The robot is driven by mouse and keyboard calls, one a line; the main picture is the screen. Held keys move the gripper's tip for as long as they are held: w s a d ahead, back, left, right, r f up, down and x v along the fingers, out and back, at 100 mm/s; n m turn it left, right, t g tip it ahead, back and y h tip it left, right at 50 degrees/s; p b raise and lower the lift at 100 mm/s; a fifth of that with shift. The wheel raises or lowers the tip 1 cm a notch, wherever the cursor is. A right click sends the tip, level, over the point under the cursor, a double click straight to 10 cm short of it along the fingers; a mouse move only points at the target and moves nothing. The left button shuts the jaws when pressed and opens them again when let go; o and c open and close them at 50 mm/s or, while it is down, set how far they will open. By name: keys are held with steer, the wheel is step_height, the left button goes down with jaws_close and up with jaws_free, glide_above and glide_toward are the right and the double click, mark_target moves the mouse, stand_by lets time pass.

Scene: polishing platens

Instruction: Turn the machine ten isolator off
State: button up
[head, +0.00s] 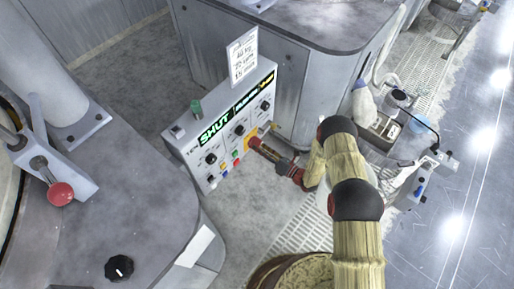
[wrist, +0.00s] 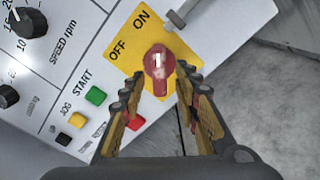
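The machine ten isolator is a red knob (wrist: 158,72) on a yellow plate (wrist: 118,72) marked OFF and ON in the wrist view. A white mark at the knob's upper end points up the picture, closer to the word ON than to OFF. My gripper (wrist: 155,90) is open, with one finger on each side of the knob's lower part. I cannot tell whether either finger touches it. In the head view my gripper (head: 258,146) reaches the lower right of the grey control panel (head: 222,150), hiding the knob; a little yellow plate (head: 250,134) shows beside it.
A black speed dial (wrist: 30,22) is farther left. A red-knobbed lever (head: 61,193) stands at left; a white bottle (head: 363,102) stands right of the panel.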

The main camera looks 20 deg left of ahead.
steer(key=shift+x, duration=1.05)
steer(key=shift+c, duration=1.3)
jaws_close()
